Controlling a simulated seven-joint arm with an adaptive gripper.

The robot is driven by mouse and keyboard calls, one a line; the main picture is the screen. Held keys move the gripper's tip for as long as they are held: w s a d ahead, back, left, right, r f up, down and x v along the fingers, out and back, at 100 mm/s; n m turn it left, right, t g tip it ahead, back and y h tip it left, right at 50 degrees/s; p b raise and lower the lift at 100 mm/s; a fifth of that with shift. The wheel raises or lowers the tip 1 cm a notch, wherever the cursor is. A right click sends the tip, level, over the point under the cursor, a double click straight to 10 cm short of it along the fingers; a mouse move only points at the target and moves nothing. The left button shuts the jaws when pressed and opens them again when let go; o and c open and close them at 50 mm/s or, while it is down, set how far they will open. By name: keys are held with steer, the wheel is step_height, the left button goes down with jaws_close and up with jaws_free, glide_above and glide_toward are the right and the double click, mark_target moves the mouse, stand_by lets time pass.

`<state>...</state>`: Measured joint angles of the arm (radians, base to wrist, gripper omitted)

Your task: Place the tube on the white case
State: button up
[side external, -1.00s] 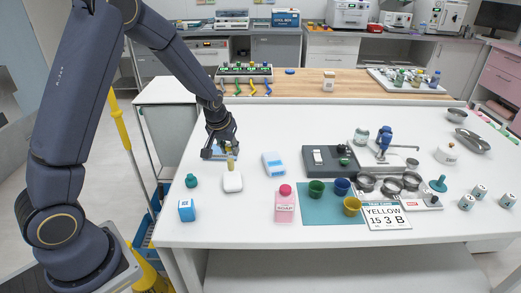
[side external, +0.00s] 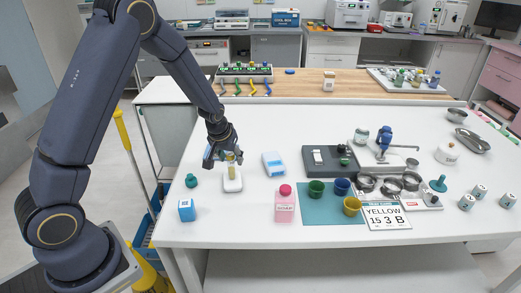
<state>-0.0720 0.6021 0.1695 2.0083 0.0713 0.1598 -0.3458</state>
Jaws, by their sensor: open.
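A small yellowish tube (side external: 231,158) stands upright over the back part of the white case (side external: 232,185), at the left of the white table. Its lower end overlaps the case in the picture; I cannot tell whether it rests on it. My gripper (side external: 223,160) is open, with its fingers low around or just behind the tube. A light-blue patch shows by its left finger; I cannot tell what it is. The far side of the tube is hidden by the view.
A teal-capped bottle (side external: 191,181) and a blue box (side external: 186,210) stand left of the case. A blue-and-white box (side external: 274,164) lies to its right. A pink bottle (side external: 285,205) and a teal mat (side external: 330,215) with cups are further right. The table's left edge is close.

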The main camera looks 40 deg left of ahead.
steer(key=shift+r, duration=0.35)
steer(key=s+d+r+m+t+h, duration=0.1)
steer(key=s+d+r, duration=0.3)
steer(key=s+r, duration=0.45)
steer(key=s+d+r+m, duration=0.1)
steer(key=s+d+r, duration=0.35)
steer(key=r, duration=0.65)
steer(key=s+d+r+m, duration=0.1)
steer(key=s, duration=0.4)
steer(key=s+d+r+m+h, duration=0.1)
steer(key=s+d+m, duration=0.1)
steer(key=s, duration=0.4)
steer(key=shift+s+r+t, duration=0.3)
